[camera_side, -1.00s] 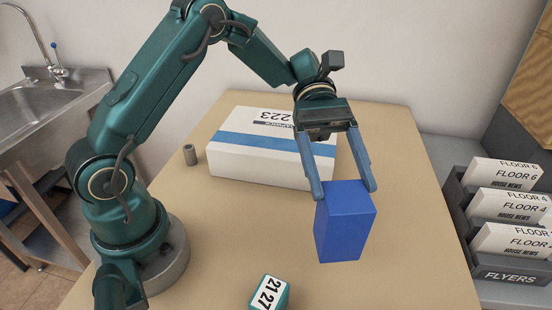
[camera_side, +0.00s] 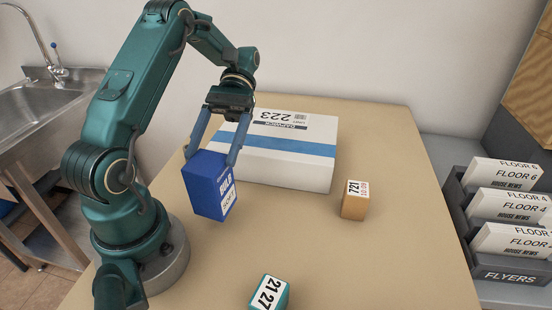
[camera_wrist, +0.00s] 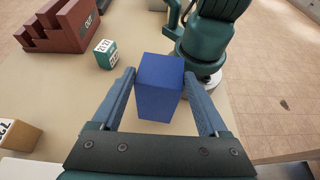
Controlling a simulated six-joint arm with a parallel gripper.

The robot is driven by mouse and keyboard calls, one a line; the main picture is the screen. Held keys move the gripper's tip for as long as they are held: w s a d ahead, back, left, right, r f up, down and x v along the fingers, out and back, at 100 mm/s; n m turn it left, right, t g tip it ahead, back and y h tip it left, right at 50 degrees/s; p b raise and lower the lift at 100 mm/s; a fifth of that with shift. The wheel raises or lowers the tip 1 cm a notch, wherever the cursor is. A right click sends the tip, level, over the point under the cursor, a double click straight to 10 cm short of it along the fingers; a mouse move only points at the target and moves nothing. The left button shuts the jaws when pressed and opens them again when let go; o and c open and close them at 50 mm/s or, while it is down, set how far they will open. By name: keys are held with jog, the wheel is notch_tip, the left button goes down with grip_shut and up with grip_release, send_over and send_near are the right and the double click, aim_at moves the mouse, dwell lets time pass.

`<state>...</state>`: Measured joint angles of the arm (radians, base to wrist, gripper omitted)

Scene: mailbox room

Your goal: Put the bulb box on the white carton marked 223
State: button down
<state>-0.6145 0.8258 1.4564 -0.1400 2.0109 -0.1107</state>
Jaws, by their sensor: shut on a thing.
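The blue bulb box (camera_side: 208,187) is held upright, slightly tilted in the side view, with white lettering on one face. My gripper (camera_side: 211,158) is shut on its upper part, one finger on each side. In the wrist view the bulb box (camera_wrist: 158,88) sits between the two fingers (camera_wrist: 160,92). The white carton marked 223 (camera_side: 277,155) lies flat on the table, with a blue stripe across it. The box is in front and to the left of the carton in the side view, apart from its top.
A tan box marked 721 (camera_side: 355,200) stands right of the carton's front corner. A teal box marked 2127 (camera_side: 269,293) is at the front. A grey flyer rack (camera_side: 510,262) stands beyond the table's right edge. A dark red stepped holder (camera_wrist: 62,25) shows in the wrist view.

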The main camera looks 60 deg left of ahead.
jog(key=s+a+r+m+g+y, duration=0.1)
jog(key=s+a+m+g+y, duration=0.1)
jog(key=a+m+y, duration=0.45)
jog(key=s+a+r+m+g+y, duration=0.1)
jog(key=s+a+r+m+y, duration=0.15)
jog(key=a+m+y, duration=0.4)
jog(key=w+r+m+t+y, duration=0.9)
jog(key=w+r+m+t, duration=0.35)
jog(key=m+t, duration=0.4)
jog(key=w+d+f, duration=0.8)
jog(key=w+f, duration=0.1)
jog(key=f, duration=0.2)
jog(key=shift+d+f, duration=0.15)
jog(key=shift+d, duration=0.05)
